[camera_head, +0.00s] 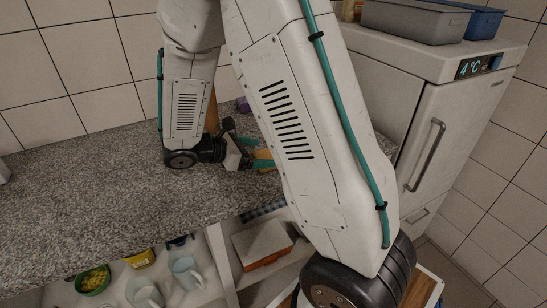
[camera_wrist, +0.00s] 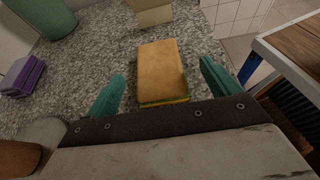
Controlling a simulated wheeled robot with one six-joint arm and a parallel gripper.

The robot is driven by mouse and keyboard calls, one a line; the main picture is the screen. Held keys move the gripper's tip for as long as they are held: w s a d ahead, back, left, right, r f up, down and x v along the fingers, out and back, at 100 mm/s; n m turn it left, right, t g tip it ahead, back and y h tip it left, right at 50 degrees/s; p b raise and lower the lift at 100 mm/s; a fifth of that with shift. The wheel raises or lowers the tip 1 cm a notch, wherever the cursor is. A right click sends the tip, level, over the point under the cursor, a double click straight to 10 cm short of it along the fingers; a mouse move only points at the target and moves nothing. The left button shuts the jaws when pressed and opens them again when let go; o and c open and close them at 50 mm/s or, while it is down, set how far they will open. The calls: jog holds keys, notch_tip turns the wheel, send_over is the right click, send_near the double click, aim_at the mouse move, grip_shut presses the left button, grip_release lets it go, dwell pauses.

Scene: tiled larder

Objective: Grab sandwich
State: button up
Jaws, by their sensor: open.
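The sandwich (camera_wrist: 163,72) lies on the speckled counter in the wrist view, with brown bread on top and a green and yellow filling edge facing me. My gripper (camera_wrist: 160,88) is open, with one teal finger to the left of the sandwich and one to the right. Clear counter shows between the sandwich and each finger. In the head view my gripper (camera_head: 254,153) is low over the counter, and a small part of the sandwich (camera_head: 264,155) shows by its fingers. My arm hides much of the rest there.
A purple block (camera_wrist: 22,76) lies left of the sandwich, with a green cylinder (camera_wrist: 43,14) beyond it. A beige block (camera_wrist: 150,12) stands just behind the sandwich. A fridge (camera_head: 455,120) stands at the right. Shelves under the counter hold cups (camera_head: 187,271) and a green bowl (camera_head: 93,280).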

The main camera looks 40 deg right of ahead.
aim_at(271, 153)
jog(key=x, duration=0.4)
jog(key=shift+w+d+f, duration=0.1)
jog(key=shift+d+f, duration=0.05)
jog(key=shift+d, duration=0.25)
jog(key=c, duration=1.1)
jog(key=shift+c, duration=0.2)
